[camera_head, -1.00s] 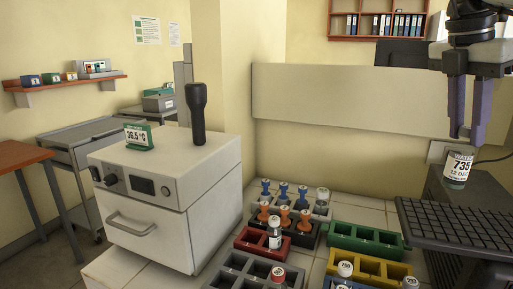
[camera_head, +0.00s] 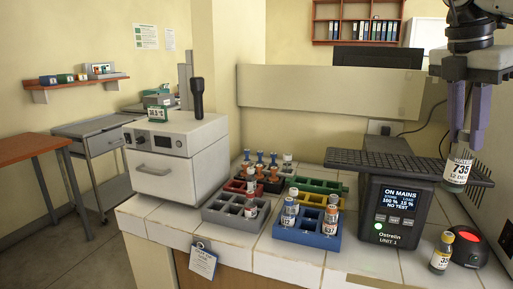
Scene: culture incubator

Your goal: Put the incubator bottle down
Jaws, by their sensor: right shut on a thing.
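My right gripper (camera_head: 468,143) comes down from the upper right. It is shut on the cap end of the incubator bottle (camera_head: 458,172), a clear bottle with a white label reading "WATER 735". The bottle hangs upright in front of the right end of the black keyboard, apparently above the bench. The incubator (camera_head: 177,146) is a white box with a front handle at the left of the bench, its door shut. My left gripper is not in view.
Coloured racks stand mid-bench: grey (camera_head: 227,216), blue (camera_head: 308,237), green (camera_head: 317,185). Several hold bottles. A black UPS unit (camera_head: 396,213) carries the keyboard (camera_head: 407,165). A yellow-capped bottle (camera_head: 441,252) and a red-topped black device (camera_head: 468,246) stand front right.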

